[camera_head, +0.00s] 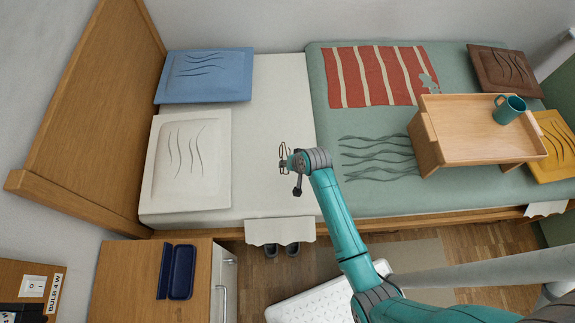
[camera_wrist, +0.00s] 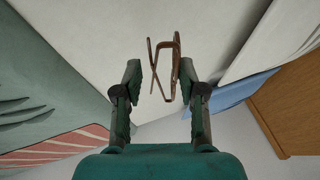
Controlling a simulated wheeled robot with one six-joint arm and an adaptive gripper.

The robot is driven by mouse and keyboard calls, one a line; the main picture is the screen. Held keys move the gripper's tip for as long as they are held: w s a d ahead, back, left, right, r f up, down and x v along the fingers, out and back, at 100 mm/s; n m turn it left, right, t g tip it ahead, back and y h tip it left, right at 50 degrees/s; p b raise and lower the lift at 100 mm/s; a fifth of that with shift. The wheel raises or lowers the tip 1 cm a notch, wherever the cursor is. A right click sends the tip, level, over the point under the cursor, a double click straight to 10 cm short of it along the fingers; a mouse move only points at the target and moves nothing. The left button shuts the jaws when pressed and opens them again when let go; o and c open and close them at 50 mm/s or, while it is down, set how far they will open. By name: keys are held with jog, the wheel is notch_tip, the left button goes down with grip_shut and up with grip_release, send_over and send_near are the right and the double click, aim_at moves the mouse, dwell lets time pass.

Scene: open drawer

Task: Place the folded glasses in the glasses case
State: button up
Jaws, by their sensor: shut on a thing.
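The folded glasses (camera_wrist: 153,72) are thin and brown-framed. My gripper (camera_wrist: 160,78) is shut on them, and they stick out past its fingertips. In the head view the glasses (camera_head: 282,151) show as a small dark outline at the tip of my gripper (camera_head: 288,163), over the white part of the bed. The gap between them and the bed is hard to judge. The glasses case (camera_head: 181,272) is dark blue and lies open on the wooden nightstand (camera_head: 115,282) at the lower left, well away from my gripper. The case is out of the wrist view.
The bed (camera_head: 265,90) holds a blue pillow (camera_head: 205,75), a white pillow (camera_head: 190,160) and a wooden tray table (camera_head: 470,125) with a teal mug (camera_head: 509,109). A wooden headboard (camera_head: 100,110) stands at the left. Dark slippers (camera_head: 282,250) lie on the floor beside the bed.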

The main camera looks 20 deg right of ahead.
jog(key=shift+r, duration=0.65)
jog(key=r+n, duration=0.1)
jog(key=s+r+n+g+y, duration=0.1)
jog(key=n, duration=0.1)
jog(key=shift+s+d+r, duration=0.2)
jog(key=shift+s+d, duration=0.1)
jog(key=shift+d, duration=0.1)
jog(key=shift+s+r+n+y, duration=0.4)
jog(key=shift+r+n+y, duration=0.25)
jog(key=shift+n, duration=0.45)
